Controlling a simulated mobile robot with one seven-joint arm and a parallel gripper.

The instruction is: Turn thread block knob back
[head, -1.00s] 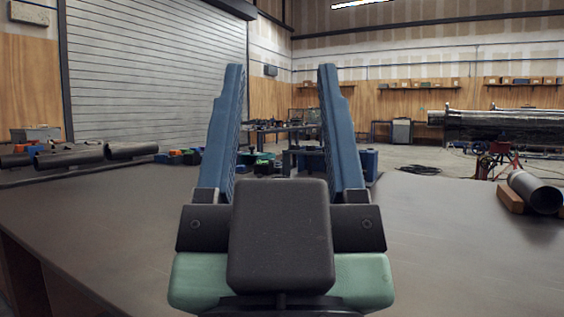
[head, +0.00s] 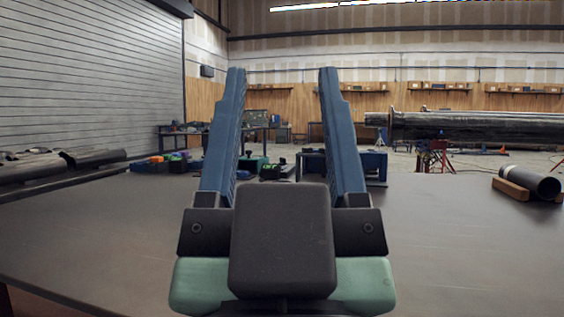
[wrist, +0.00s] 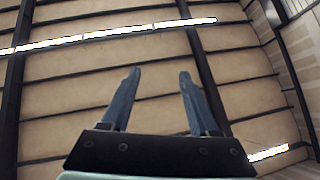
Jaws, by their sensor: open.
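My gripper (head: 283,75) stands upright in the middle of the head view, its two blue fingers spread wide with nothing between them. In the wrist view the open fingers (wrist: 160,75) point at the ceiling and its light strips. I cannot make out a thread block or its knob in either view. A large dark flanged pipe (head: 470,125) lies raised at the far right of the head view, well away from my gripper.
A broad grey tabletop (head: 440,240) lies ahead, mostly bare. A short dark pipe (head: 535,182) rests in a wooden cradle on its right. Dark pipes (head: 95,158) lie at the left edge, with small coloured objects (head: 165,162) near the table's far edge. A workbench stands behind.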

